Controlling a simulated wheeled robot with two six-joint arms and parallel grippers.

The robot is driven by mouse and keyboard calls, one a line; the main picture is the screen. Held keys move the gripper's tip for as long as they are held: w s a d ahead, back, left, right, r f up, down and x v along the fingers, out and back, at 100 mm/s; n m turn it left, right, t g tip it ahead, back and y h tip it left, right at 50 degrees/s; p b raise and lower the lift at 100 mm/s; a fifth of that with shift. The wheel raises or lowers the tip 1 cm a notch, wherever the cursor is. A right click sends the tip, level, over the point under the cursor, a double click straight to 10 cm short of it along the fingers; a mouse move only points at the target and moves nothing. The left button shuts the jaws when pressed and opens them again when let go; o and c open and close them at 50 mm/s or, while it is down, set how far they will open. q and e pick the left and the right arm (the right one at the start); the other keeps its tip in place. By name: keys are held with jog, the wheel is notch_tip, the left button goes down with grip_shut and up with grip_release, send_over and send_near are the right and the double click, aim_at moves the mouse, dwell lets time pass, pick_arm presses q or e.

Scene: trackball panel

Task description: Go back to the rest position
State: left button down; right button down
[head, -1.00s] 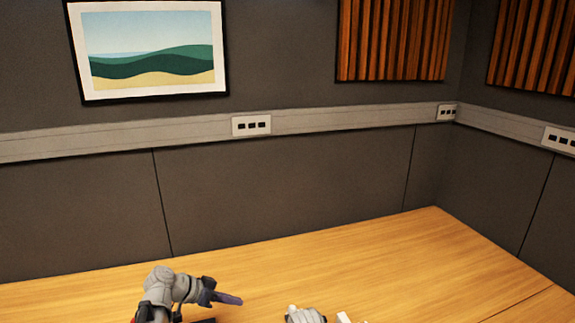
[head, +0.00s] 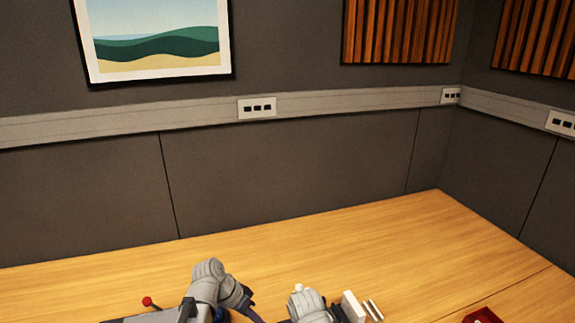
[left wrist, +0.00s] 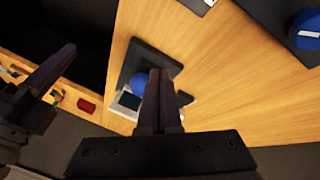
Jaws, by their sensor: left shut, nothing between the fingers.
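My left gripper (left wrist: 160,82) is shut and empty; its two dark fingers lie together in the left wrist view. In the head view my left gripper (head: 250,310) points down and right at the bottom edge, tips cut off. A blue ball (left wrist: 138,84) on a dark panel (left wrist: 150,58) shows beyond the fingers in the left wrist view, partly hidden by them. Another blue ball (left wrist: 307,30) sits on a dark unit at the upper right. My right arm shows as a grey wrist in the head view; its fingertips are hidden there. A dark finger, probably my right gripper (left wrist: 52,72), shows in the left wrist view.
A red-knobbed lever (head: 147,301) stands at the lower left of the wooden table (head: 400,240). A white block (head: 352,305), pale strips (head: 373,310) and a red tray (head: 484,315) are at the lower right. The table's back part, before the grey wall, is bare.

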pick_arm(q)
jog(key=s+n+y, duration=0.1)
jog(key=s+y, duration=0.1)
jog(key=s, duration=0.1)
jog(key=s+d+f+n+g+y, duration=0.1)
jog(key=s+y, duration=0.1)
jog(key=s, duration=0.2)
jog(key=s+d+f+n+y, duration=0.1)
jog(key=s, duration=0.2)
jog(key=shift+s+d+f+y, duration=0.1)
jog(key=shift+s+f+y, duration=0.15)
jog(key=shift+y, duration=0.15)
jog(key=shift+s+n+y, duration=0.3)
jog(key=shift+n+y, duration=0.1)
jog(key=shift+y, duration=0.1)
